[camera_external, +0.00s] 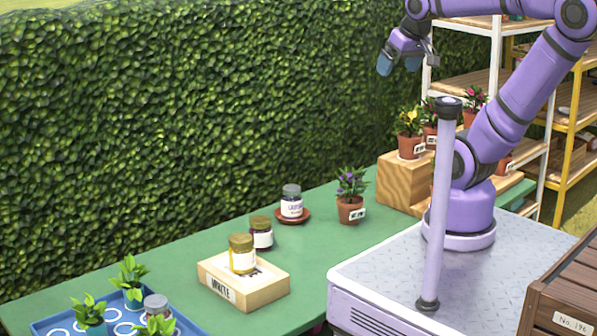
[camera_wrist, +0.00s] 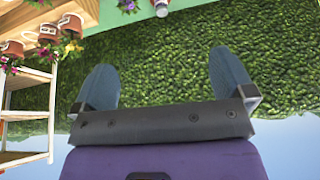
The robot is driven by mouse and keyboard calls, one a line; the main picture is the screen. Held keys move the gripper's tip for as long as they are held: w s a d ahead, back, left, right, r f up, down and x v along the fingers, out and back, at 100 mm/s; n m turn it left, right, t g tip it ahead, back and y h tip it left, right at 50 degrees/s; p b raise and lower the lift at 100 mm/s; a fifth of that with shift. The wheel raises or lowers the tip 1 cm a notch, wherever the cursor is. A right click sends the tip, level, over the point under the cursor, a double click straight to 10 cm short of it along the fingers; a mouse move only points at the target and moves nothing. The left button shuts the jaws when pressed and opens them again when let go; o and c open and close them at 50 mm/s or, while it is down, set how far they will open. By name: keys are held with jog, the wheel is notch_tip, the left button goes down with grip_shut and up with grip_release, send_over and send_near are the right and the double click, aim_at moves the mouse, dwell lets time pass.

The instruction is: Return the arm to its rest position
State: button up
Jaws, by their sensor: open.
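My gripper (camera_external: 400,62) hangs in the air at the top of the external view, in front of the hedge and well above the green table. In the wrist view my gripper (camera_wrist: 163,85) shows its two blue fingers spread wide, with nothing between them but the hedge behind. It is open and empty. My purple arm rises from its base at the right and bends over to the left at the top.
The green table (camera_external: 325,243) holds a potted plant (camera_external: 350,208), several jars, a wooden crate (camera_external: 255,292) and a blue tray (camera_external: 188,322) of seedlings. Flower pots stand on a wooden block (camera_external: 398,185). Shelves (camera_external: 550,165) stand behind my arm. A hedge (camera_external: 200,120) runs behind the table.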

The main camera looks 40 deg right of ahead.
jog(key=shift+s+a+f+n, duration=0.25)
jog(key=shift+s+f, duration=0.1)
jog(key=shift+s, duration=0.2)
jog(key=shift+s+a+f+n, duration=0.15)
jog(key=shift+s+f+n, duration=0.15)
jog(key=shift+s, duration=0.25)
dwell(0.4)
